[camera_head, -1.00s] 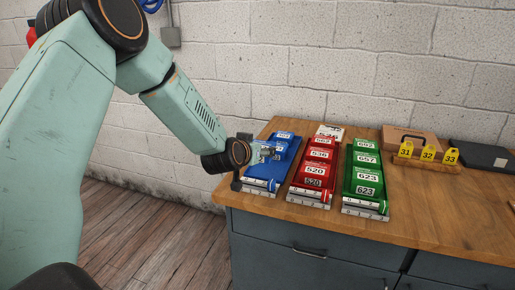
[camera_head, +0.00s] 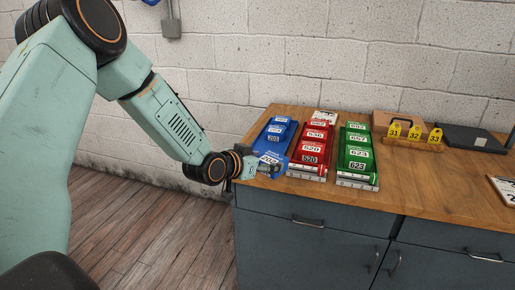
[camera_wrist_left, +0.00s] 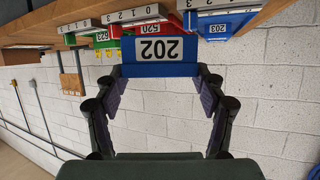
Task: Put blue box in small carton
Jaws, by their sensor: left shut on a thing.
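A blue box labelled 202 (camera_head: 269,158) is at the front end of the blue row on the wooden bench. My left gripper (camera_head: 262,169) is shut on it from the front left. In the left wrist view the blue box (camera_wrist_left: 158,70) shows upside down between the two fingers (camera_wrist_left: 161,84), its label facing the camera. In that view it looks apart from the boxes behind it; whether it still touches its rack I cannot tell. I cannot make out a small carton for certain. My right gripper is not in view.
Beside it stand more blue boxes (camera_head: 274,137), a red row (camera_head: 313,148) and a green row (camera_head: 356,153). A brown case (camera_head: 400,122), yellow markers 31, 32, 33 (camera_head: 415,134) and a dark flat case (camera_head: 470,138) are behind.

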